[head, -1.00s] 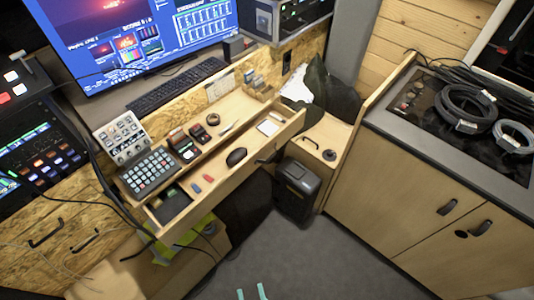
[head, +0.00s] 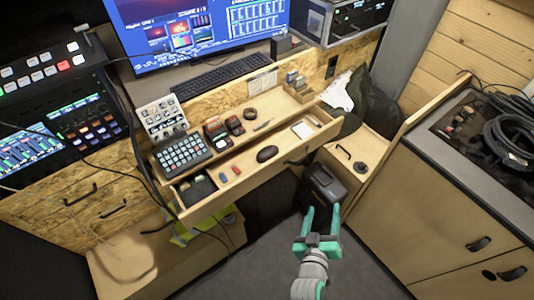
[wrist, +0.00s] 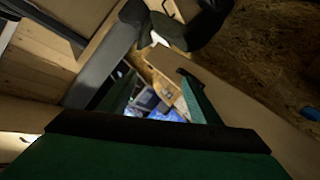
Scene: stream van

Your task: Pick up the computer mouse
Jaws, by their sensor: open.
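The black computer mouse (head: 267,154) lies in the open wooden drawer (head: 240,188) below the monitor, near the middle of the drawer. My gripper (head: 322,219) has green fingers and is open and empty. In the head view it is below and to the right of the mouse, in front of the black bin and apart from the drawer. In the wrist view the gripper (wrist: 155,95) shows its two fingers spread, with nothing between them. I cannot make out the mouse in the wrist view.
A red and a blue small item (head: 236,170) lie left of the mouse, and a white pad (head: 303,130) lies right of it. A black bin (head: 325,187) stands beside the drawer. A keyboard (head: 220,77) and a keypad (head: 182,153) are on the desk. A cabinet is at right.

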